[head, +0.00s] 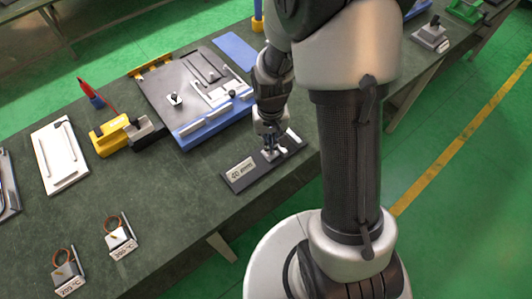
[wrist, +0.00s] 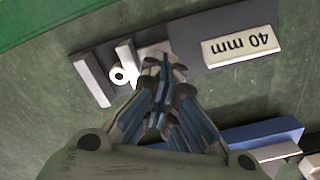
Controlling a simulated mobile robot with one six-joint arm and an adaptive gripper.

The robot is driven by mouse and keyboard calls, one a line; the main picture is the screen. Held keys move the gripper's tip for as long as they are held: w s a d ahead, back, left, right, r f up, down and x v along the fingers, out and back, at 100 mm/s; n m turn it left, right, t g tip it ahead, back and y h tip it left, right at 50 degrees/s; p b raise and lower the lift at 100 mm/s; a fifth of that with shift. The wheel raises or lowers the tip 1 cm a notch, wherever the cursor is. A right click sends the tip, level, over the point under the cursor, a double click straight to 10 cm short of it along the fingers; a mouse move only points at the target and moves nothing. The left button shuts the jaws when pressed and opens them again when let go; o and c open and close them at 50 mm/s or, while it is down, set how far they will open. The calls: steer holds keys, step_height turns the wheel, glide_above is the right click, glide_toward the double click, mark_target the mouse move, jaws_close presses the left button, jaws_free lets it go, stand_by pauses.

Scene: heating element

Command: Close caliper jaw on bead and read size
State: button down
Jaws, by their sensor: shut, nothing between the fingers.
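The caliper is a dark flat plate (head: 266,173) near the bench's front edge, also in the wrist view (wrist: 188,35). Its white label (wrist: 240,45) reads "40 mm" and appears upside down there. A pale bar jaw (wrist: 92,80) stands at the plate's left end in the wrist view. The bead (wrist: 119,76), a small white ring with a dark centre, lies between that bar and a second pale jaw (wrist: 128,57), close against the second. My gripper (wrist: 166,72) is shut and empty, its tips over the plate beside the second jaw. Whether they touch it is unclear.
A grey board with a blue front edge (head: 212,127) stands behind the caliper. A yellow and black block (head: 111,138), a white panel (head: 59,157) and two small labelled coil stands (head: 120,237) are to the left. The bench's front middle is clear.

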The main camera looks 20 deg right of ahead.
steer(key=shift+d+f, duration=0.3)
steer(key=shift+d, duration=0.5)
stand_by(0.4)
stand_by(0.7)
steer(key=shift+w+r+p, duration=0.1)
steer(key=shift+r+p, duration=0.45)
steer(key=shift+r, duration=0.05)
step_height(320, 180, up, 6)
steer(key=p, duration=0.4)
steer(key=shift+w, duration=0.15)
steer(key=shift+r, duration=0.15)
steer(key=s+a+r+n+t, duration=0.1)
steer(key=s+a+r+t, duration=0.1)
steer(key=s+r, duration=0.6)
steer(key=s+a+r+n+t, duration=0.1)
steer(key=s+a+r+t, duration=0.1)
steer(key=s+r, duration=0.6)
step_height(320, 180, up, 6)
steer(key=shift+s+r+t+b, duration=0.25)
steer(key=shift+t+b, duration=0.05)
steer(key=shift+b, duration=0.1)
